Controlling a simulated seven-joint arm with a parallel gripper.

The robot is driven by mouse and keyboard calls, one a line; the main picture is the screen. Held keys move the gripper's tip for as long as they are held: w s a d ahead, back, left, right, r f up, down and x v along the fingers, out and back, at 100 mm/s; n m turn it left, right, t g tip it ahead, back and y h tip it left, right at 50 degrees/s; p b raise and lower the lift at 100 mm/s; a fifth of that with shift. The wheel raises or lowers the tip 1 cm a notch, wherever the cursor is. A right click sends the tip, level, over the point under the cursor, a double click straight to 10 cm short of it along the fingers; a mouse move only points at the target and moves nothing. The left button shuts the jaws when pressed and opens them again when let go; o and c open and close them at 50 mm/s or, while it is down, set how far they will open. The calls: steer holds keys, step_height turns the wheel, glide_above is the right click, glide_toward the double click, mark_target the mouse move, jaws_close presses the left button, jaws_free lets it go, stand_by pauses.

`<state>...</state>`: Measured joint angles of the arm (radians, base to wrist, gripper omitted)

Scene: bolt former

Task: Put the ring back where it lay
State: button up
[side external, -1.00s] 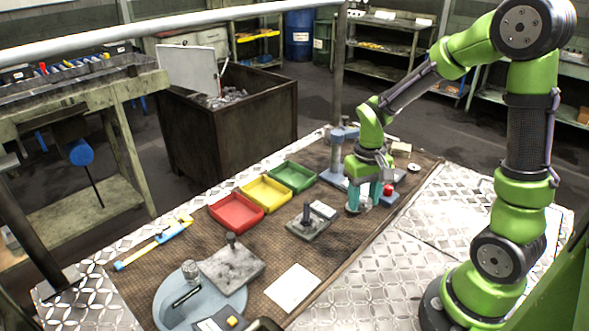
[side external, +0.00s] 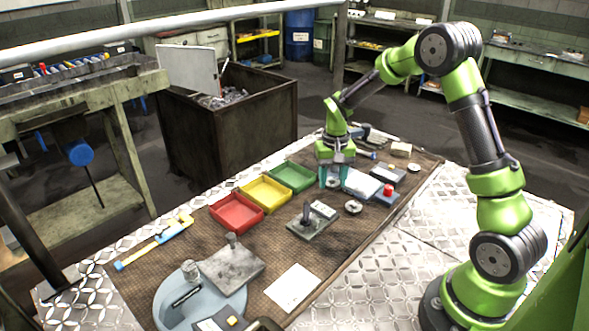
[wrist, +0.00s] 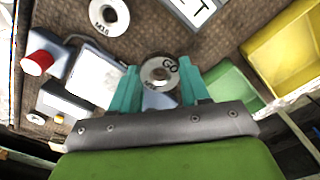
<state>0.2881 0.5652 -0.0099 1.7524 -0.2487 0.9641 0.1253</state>
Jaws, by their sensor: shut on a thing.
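My gripper (side external: 333,178) is shut on a steel ring (wrist: 157,72) marked "GO", held between the teal fingertips. In the side view the held ring (side external: 332,184) is small and partly covered by the fingers. It is near the right end of the green bin, by the blue-based fixture (side external: 362,185); its exact height above the mat is hard to tell. A second ring (side external: 353,207), free of my gripper, lies on the brown mat to the right and nearer the camera. In the wrist view a ring (wrist: 109,15) marked "M16" lies on the mat.
Green (side external: 290,177), yellow (side external: 265,194) and red (side external: 236,212) bins stand left of my gripper. A grey block with a post (side external: 308,224) stands in front. A small round part (side external: 414,168) lies farther right.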

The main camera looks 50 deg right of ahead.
mark_target(330, 180)
steer(key=shift+w+d+f, duration=0.15)
steer(key=shift+w, duration=0.4)
steer(key=shift+s+f, duration=0.1)
steer(key=shift+f, duration=1.55)
